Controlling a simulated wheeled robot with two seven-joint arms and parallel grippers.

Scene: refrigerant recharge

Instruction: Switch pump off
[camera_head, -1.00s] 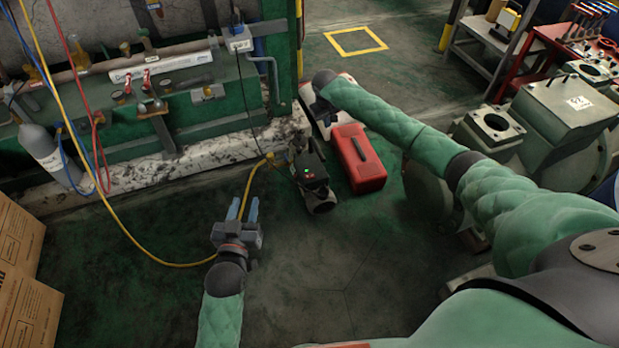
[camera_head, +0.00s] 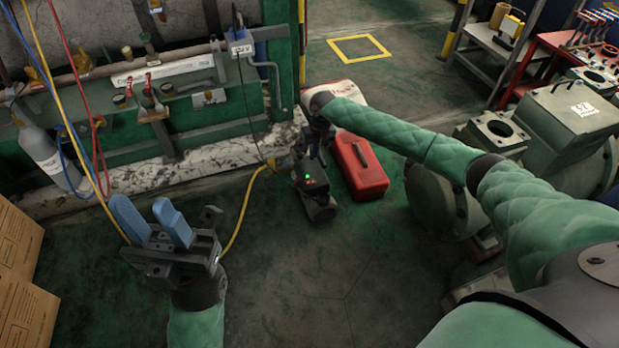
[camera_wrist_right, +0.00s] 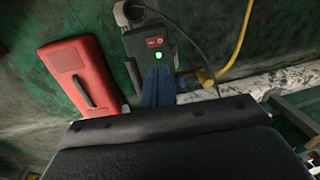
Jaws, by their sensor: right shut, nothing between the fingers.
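The dark pump (camera_head: 319,205) stands on the green floor near the white-painted ledge, with a small green light lit on its panel. In the right wrist view the pump (camera_wrist_right: 138,45) shows a red switch (camera_wrist_right: 154,41) just beyond the green light (camera_wrist_right: 158,56). My right gripper (camera_wrist_right: 157,78) is shut and empty, its blue fingers pointing at the panel near the light; whether they touch cannot be told. In the head view my right gripper (camera_head: 314,150) is over the pump's rear, its fingertips hard to see. My left gripper (camera_head: 150,218) is open and empty, left of the pump.
A red case (camera_head: 358,168) stands close to the pump's right. A yellow hose (camera_head: 240,215) runs from the pump past my left gripper, and a dark cable hangs near the pump. Machinery (camera_head: 440,200) is at right, cardboard boxes (camera_head: 20,290) at left. Floor in front is clear.

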